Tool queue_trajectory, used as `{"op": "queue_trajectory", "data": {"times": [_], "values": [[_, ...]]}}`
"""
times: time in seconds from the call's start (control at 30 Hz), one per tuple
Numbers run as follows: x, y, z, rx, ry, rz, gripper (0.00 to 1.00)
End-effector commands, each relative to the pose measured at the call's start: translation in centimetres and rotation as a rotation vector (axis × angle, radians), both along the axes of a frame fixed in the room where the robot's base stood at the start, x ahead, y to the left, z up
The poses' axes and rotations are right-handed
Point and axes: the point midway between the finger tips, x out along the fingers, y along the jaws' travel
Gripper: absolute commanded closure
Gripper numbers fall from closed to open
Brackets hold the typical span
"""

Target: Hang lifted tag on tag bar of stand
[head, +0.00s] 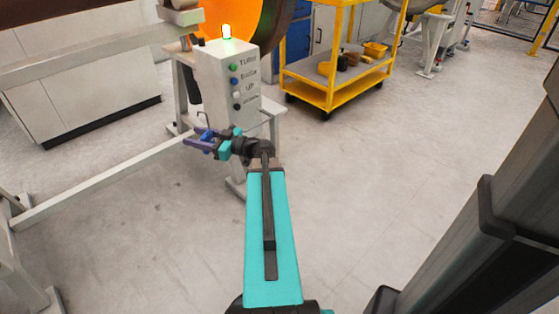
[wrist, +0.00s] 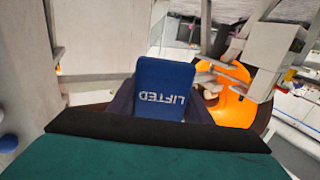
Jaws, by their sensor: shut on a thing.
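My gripper (head: 199,139) is shut on the lifted tag (head: 208,136), in front of the control stand and left of its lower box. In the wrist view the tag (wrist: 165,88) is a blue plate with white "LIFTED" lettering, upside down in the picture. A thin dark hook shape rises above the gripper in the head view. The stand (head: 228,75) is a pale box with several labelled buttons and a lit green lamp on top. I cannot make out the tag bar clearly; the tag appears apart from the stand.
An orange wheel (head: 232,22) is behind the stand and also shows in the wrist view (wrist: 232,98). Pale gantry beams (head: 105,180) run along the left. A yellow cart (head: 335,85) stands behind to the right. The floor at centre right is clear.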

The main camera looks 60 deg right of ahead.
Motion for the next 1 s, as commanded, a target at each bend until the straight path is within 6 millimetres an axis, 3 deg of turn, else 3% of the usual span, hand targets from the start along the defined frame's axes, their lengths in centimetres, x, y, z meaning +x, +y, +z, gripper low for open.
{"op": "queue_trajectory", "data": {"times": [0.03,0.4,1.0], "values": [[-0.7,-1.1,-1.4,0.0,-0.001,-0.021,0.78],[-5.7,-8.1,-5.7,-0.001,-0.002,-0.161,0.78],[-14.1,-16.6,-11.7,0.001,-0.004,-0.352,0.78]]}}
